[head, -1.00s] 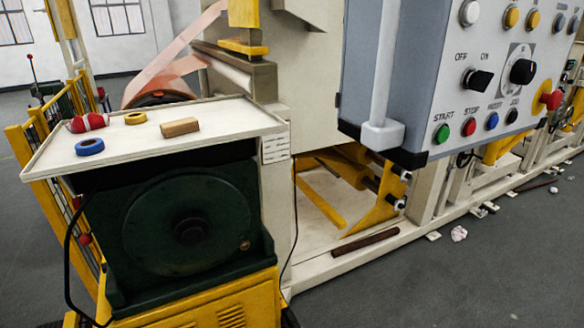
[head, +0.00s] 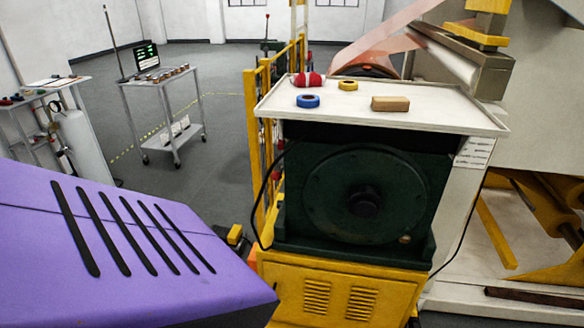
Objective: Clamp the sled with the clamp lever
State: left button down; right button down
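I cannot make out a sled or a clamp that I can name with certainty. A thin upright lever with a red ball on top (head: 267,28) stands behind the yellow fence, far back near the picture's middle. It is too small to tell whether it is the clamp lever, and what lies at its foot is mostly hidden by the fence. Neither of my grippers shows in the head view.
A purple casing with black slots (head: 105,250) fills the lower left foreground. A dark green motor housing (head: 365,195) on a yellow base (head: 340,292) stands right of it, under a white tray-top (head: 440,117). A trolley (head: 150,100) stands back left; grey floor is open beyond.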

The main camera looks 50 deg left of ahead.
aim_at(276, 176)
jog(key=k+j+u, duration=0.15)
jog(key=j, duration=0.2)
jog(key=k+j+u, duration=0.2)
jog(key=j, duration=0.2)
jog(key=k+j+u, duration=0.15)
jog(key=j, duration=0.3)
jog(key=k+j+u, duration=0.2)
jog(key=j, duration=0.2)
jog(key=j+u, duration=0.15)
jog(key=j, duration=0.3)
